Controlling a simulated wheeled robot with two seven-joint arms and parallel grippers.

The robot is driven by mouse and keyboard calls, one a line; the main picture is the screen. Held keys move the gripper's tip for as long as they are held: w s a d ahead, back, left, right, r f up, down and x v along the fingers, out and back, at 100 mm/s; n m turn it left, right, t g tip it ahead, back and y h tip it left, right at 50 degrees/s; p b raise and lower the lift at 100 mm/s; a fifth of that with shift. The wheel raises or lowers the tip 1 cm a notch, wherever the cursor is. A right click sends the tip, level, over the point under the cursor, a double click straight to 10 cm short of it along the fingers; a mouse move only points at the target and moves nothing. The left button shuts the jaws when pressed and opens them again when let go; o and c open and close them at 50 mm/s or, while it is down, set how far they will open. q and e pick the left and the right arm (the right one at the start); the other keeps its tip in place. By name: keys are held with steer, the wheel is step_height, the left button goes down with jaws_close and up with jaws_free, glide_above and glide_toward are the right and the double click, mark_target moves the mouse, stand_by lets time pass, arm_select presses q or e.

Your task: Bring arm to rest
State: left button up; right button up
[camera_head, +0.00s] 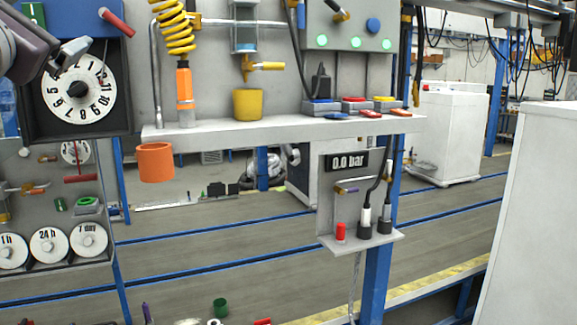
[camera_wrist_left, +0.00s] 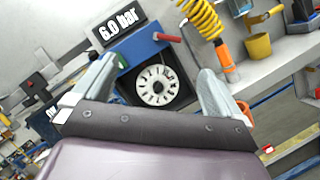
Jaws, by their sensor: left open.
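My left gripper (camera_head: 68,58) is at the upper left of the head view, in front of a panel with a numbered white dial (camera_head: 78,90). In the left wrist view the two fingers of my left gripper (camera_wrist_left: 155,72) stand wide apart with nothing between them. The same dial (camera_wrist_left: 157,86) shows behind the gap. The gripper appears to be apart from the panel, though the exact distance cannot be told. My right gripper is in neither view.
A white shelf (camera_head: 280,131) holds a yellow cup (camera_head: 248,104), an orange tool (camera_head: 184,82) under a yellow coiled hose and several coloured plugs. An orange cup (camera_head: 155,162) hangs below its left end. A white cabinet (camera_head: 530,220) stands right.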

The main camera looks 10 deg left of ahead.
arm_select(q)
steer(key=w+a+f+m+g+y, duration=0.1)
steer(key=w+a+f+m+g, duration=0.2)
steer(key=f, duration=0.5)
steer(key=w+a+f+m+g, duration=0.1)
steer(key=a+f+m+g, duration=0.1)
steer(key=a+f+m, duration=0.45)
steer(key=w+d+f+m+g+h, duration=0.1)
steer(key=w+d+f+m+g, duration=0.1)
steer(key=f, duration=0.9)
steer(key=w+d+f+m+g+h, duration=0.1)
steer(key=w+d+f+m+g, duration=0.15)
steer(key=f, duration=0.85)
steer(key=s+d+f+m+g+h+b, duration=0.1)
steer(key=s+d+f+m+g, duration=0.2)
steer(key=f, duration=0.4)
steer(key=d+f+m+g+h, duration=0.1)
steer(key=d+f+m, duration=0.35)
steer(key=f, duration=0.35)
steer(key=s+d+f+m+g+h+b, duration=0.1)
steer(key=s+d+f+m+g+h, duration=0.15)
steer(key=d+f, duration=0.35)
steer(key=s+d+f+m+g+b, duration=0.1)
steer(key=s+d+f+m+g, duration=0.2)
steer(key=s+d+f+m, duration=0.4)
steer(key=s+d+f, duration=0.2)
steer(key=d+f, duration=0.2)
steer(key=f, duration=0.2)
steer(key=shift+s+d, duration=0.2)
steer(key=shift+s, duration=0.2)
